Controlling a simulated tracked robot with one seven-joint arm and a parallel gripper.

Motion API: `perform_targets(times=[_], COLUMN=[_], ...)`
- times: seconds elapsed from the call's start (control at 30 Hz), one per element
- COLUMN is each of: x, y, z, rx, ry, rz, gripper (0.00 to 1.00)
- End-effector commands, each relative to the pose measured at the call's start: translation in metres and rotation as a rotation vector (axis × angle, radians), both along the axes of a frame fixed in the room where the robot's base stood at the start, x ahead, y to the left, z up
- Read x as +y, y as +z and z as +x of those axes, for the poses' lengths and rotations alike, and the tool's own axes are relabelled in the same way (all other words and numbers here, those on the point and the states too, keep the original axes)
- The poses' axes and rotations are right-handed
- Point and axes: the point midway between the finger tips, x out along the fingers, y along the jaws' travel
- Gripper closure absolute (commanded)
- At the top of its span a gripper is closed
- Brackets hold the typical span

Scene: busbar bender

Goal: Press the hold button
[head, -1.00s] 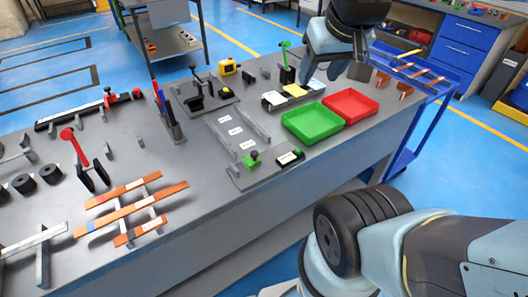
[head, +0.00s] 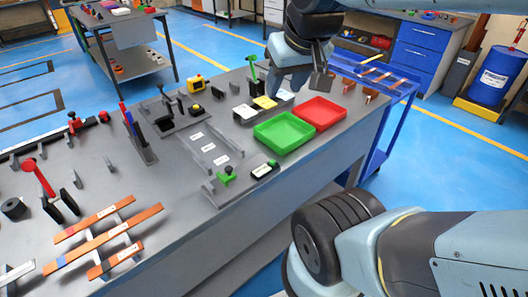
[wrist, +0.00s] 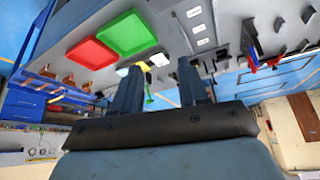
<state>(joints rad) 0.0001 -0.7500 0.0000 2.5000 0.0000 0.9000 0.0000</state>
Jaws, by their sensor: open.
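No label in view reads clearly as hold, so I cannot tell which part is the hold button. A yellow box with a dark round front (head: 196,84) stands at the bench's far edge. A small black box with a white face and green part (head: 265,170) lies near the front edge. White, yellow and pale tiles (head: 264,102) sit in a row, with a green lever (head: 253,72) behind. My gripper (head: 296,88) hangs near the tiles and lever, at the bench's far side. In the wrist view its two fingers (wrist: 160,68) are apart, with nothing held between them.
A green tray (head: 284,133) and a red tray (head: 320,113) lie near the tiles. A clear-walled fixture (head: 212,150) and black clamps (head: 168,112) stand to the left. Copper bars (head: 103,238) rest at front left. A blue cart (head: 374,72) stands beyond the bench.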

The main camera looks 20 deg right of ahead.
Motion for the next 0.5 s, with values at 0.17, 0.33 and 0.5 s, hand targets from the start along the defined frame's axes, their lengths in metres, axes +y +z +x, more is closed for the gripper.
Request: perform_targets(times=[0.17,0.33,0.5], x=[0.0000,0.0000,0.0000], y=[0.0000,0.0000,0.0000], z=[0.0000,0.0000,0.0000], rx=[0.000,0.000,0.000], ry=[0.000,0.000,0.000], rz=[0.000,0.000,0.000], gripper=[0.74,0.91,1.00])
